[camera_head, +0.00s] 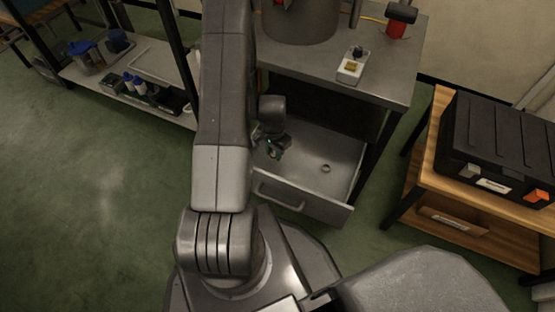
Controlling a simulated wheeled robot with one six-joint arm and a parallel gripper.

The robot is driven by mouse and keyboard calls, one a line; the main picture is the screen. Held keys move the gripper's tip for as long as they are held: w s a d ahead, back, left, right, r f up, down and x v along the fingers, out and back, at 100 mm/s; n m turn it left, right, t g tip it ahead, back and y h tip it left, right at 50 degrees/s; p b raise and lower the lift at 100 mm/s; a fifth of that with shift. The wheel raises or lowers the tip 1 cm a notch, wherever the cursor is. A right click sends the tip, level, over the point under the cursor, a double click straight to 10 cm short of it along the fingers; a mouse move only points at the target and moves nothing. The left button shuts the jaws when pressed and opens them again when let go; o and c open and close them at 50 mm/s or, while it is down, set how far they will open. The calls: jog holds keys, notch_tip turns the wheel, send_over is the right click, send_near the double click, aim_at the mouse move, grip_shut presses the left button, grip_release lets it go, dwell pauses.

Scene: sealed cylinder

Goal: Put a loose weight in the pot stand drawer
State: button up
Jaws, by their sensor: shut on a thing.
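The pot stand (385,82) is a grey metal table with its drawer (310,195) pulled open towards me. My gripper (274,153) is over the left part of the open drawer, low towards its floor. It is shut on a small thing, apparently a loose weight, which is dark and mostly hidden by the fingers. I cannot tell whether that thing touches the drawer floor. A small ring-like piece (326,168) lies on the drawer floor to the right of my gripper. My arm hides the drawer's left end.
A large pot (300,22), a small white tray (351,68) with a yellowish piece and a red item (397,26) stand on the pot stand. A black case (500,150) sits on a wooden table at the right. A shelf (150,62) with bottles stands at the left.

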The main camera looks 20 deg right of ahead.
aim_at(274, 154)
jog(key=shift+f+b, duration=0.6)
jog(key=shift+f, duration=1.35)
jog(key=shift+f, duration=0.15)
jog(key=o, duration=1)
notch_tip(274, 154, up, 12)
jog(key=p, duration=0.4)
jog(key=shift+r, duration=0.2)
